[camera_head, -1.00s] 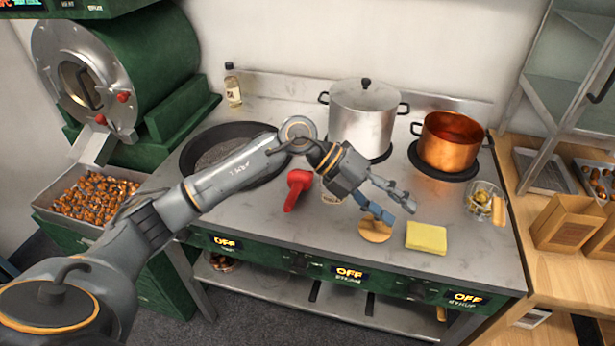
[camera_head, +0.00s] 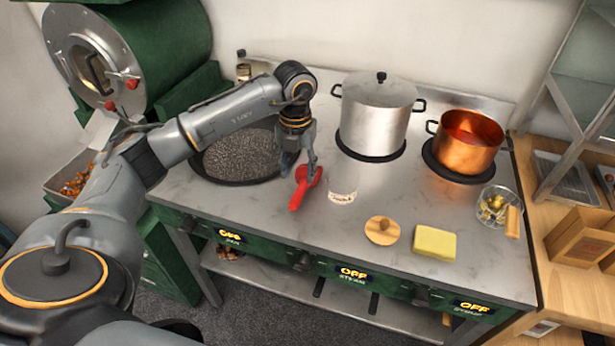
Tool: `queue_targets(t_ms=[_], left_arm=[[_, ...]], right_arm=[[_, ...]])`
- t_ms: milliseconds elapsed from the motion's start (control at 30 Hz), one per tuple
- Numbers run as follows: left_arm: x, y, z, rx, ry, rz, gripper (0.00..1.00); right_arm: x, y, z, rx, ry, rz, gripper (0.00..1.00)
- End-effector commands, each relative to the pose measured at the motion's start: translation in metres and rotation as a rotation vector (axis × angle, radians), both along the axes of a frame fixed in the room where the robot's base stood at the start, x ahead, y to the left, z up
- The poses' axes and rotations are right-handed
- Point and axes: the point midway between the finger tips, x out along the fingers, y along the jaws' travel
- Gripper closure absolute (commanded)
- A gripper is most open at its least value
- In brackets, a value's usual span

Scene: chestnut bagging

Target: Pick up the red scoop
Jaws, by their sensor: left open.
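The red scoop (camera_head: 299,195) lies on the steel stove top, in front of the gap between the black pan and the steel pot. Its narrow end points toward the front edge. My left gripper (camera_head: 298,174) points down right at the scoop, its fingers open around or just above the scoop's far part. I cannot tell whether the fingers touch it. The fingers hide a little of the scoop. My right gripper is not in view.
A black pan (camera_head: 222,179) of dark grains is left of the gripper. A steel pot (camera_head: 374,120) and a copper pot (camera_head: 467,145) stand behind right. A small white labelled container (camera_head: 343,191), a wooden disc (camera_head: 382,231) and a yellow sponge (camera_head: 435,241) are to the right.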

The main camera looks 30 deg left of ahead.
Motion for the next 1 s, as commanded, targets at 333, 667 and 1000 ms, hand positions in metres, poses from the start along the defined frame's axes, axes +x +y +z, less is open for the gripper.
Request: queue_targets(t_ms=[333,667,1000], left_arm=[[0.005,-0.005,-0.031,-0.002,0.004,-0.001,0.53],[0.008,-0.005,-0.063,-0.001,-0.001,-0.002,0.53],[0.008,-0.005,-0.062,-0.002,-0.002,-0.002,0.92]], right_arm=[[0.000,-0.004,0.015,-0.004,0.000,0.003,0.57],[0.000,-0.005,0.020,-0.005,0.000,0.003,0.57],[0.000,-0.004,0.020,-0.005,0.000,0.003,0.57]])
